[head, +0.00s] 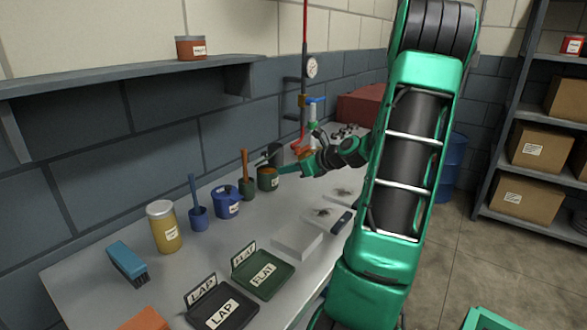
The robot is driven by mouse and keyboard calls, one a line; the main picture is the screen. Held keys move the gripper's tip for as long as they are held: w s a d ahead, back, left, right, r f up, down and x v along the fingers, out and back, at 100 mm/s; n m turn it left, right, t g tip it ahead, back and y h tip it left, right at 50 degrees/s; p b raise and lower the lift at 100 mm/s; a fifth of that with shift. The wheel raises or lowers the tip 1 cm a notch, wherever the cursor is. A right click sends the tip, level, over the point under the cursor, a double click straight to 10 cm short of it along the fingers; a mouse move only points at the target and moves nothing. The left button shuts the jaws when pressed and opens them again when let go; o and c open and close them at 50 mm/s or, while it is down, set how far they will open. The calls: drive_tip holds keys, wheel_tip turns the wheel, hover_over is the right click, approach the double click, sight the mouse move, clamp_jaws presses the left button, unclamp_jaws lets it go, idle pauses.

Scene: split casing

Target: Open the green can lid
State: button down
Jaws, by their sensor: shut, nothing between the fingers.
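The green can (268,181) stands on the bench near the wall, upright, with a white label on its front. Its top shows an orange-brown surface, and a dark, tilted piece that looks like its raised lid (274,153) stands up at the back of the rim. My gripper (284,170) is just right of the can's top, pointing left toward it. It is shut and holds nothing. The view is too small to tell whether the fingertips touch the rim or lid.
A green pot with an orange-handled tool (246,180) stands close left of the can. Further left are a blue lidded can (226,202), a blue pot (198,216) and a yellow can (163,228). LAP (247,318) and FLAT (287,284) trays lie in front. A red pipe rises behind.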

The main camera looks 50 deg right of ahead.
drive_tip(key=shift+x, duration=0.95)
drive_tip(key=w+r, duration=0.2)
drive_tip(key=r, duration=0.1)
drive_tip(key=shift+w+a, duration=0.2)
drive_tip(key=shift+w, duration=0.05)
drive_tip(key=shift+d+r, duration=0.15)
